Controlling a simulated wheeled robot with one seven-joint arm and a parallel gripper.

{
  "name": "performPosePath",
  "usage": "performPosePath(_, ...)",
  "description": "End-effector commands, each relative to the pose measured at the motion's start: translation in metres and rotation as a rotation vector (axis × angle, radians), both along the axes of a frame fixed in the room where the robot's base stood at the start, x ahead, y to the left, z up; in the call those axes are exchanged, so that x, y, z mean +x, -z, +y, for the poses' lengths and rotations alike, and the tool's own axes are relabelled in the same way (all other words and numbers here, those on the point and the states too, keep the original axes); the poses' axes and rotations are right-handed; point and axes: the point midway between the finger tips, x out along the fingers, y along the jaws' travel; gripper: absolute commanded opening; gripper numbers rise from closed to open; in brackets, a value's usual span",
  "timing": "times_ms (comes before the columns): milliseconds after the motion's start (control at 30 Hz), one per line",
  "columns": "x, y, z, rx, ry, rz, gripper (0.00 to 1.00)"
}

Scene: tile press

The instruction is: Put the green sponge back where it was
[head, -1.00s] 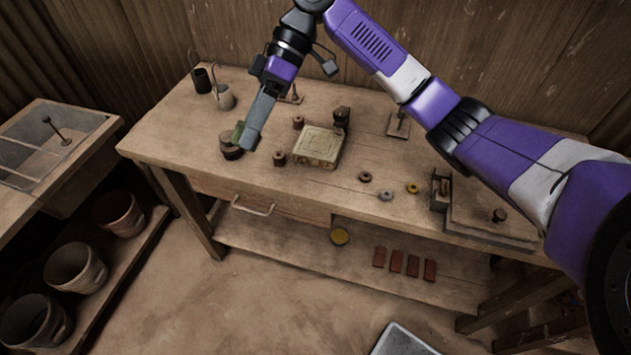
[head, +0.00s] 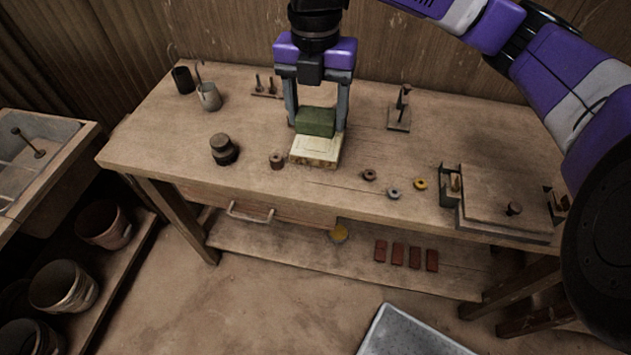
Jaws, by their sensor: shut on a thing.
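The green sponge (head: 316,122) is between the two fingers of my gripper (head: 317,118), which is shut on it. It is over the pale square block (head: 315,150) on the workbench. I cannot tell whether the sponge touches the block or hangs just above it. The upper back of the block is hidden behind the sponge and fingers. A dark round pot-like thing (head: 224,149) stands on the bench to the left, apart from my gripper.
The workbench (head: 150,130) holds a small brown cylinder (head: 277,161), several small rings (head: 393,193), a small stand (head: 400,115) and a press-like board (head: 505,200). Metal cups (head: 209,97) stand at the back left. The bench's front left is clear.

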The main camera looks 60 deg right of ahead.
Motion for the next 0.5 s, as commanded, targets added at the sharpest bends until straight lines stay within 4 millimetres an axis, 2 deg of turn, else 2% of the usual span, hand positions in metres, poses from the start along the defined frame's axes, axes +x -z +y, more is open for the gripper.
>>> performPosePath(133,-0.01,-0.001,-0.012,-0.012,-0.013,-0.025,0.3)
performPosePath(233,-0.011,0.011,-0.013,-0.012,-0.014,-0.028,0.3)
performPosePath(500,-0.012,0.073,-0.012,-0.01,-0.013,-0.026,0.3)
